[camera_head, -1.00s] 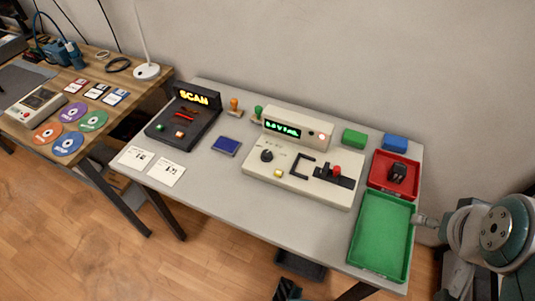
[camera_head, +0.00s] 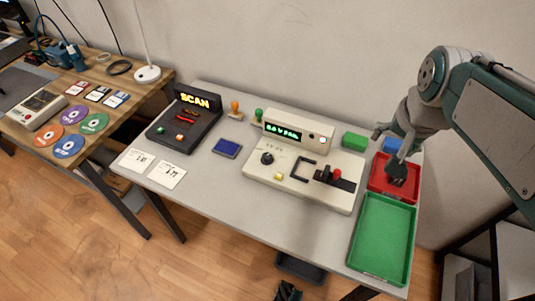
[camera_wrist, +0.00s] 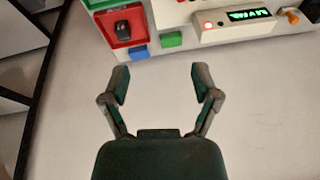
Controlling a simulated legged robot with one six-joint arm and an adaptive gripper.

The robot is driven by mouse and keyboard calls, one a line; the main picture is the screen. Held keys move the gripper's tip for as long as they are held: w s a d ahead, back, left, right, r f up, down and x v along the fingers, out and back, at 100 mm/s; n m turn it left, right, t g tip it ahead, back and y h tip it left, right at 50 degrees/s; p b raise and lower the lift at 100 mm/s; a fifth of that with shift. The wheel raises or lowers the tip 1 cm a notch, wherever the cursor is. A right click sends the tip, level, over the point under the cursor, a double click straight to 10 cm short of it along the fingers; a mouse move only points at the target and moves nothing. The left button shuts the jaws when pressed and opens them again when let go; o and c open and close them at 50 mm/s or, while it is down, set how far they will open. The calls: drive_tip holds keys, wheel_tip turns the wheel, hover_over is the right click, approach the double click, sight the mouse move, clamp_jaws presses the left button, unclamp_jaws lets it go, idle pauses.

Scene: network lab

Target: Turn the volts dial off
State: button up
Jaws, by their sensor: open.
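A beige console (camera_head: 318,187) stands on the grey table in the head view. A round black dial (camera_head: 267,158) sits on its left part; its markings are too small to read, so I cannot tell its setting or whether it is the volts dial. The console's upper part, with a green lit display, also shows in the wrist view (camera_wrist: 235,27); the dial does not. My gripper (camera_head: 393,148) is open and empty, to the right of the console and well apart from the dial. Both fingers show spread in the wrist view (camera_wrist: 160,82), with pale wall behind them.
A green block (camera_head: 354,139), a blue block (camera_head: 394,144), a red tray (camera_head: 381,190) holding a black object, and a green tray (camera_head: 359,247) lie right of the console. A dark SCAN device (camera_head: 184,128) and a blue pad (camera_head: 227,148) lie left. Bare tabletop fronts the console.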

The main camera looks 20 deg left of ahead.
drive_tip(key=w+a+f+g, duration=0.1)
drive_tip(key=w+a+f, duration=0.2)
drive_tip(key=w+a, duration=0.45)
drive_tip(key=m+g, duration=0.2)
hover_over(267, 155)
wheel_tip(267, 155, down, 16)
drive_tip(key=shift+h, duration=0.3)
wheel_tip(267, 155, down, 11)
drive_tip(key=shift+r, duration=0.1)
drive_tip(key=shift+c, duration=0.3)
clamp_jaws()
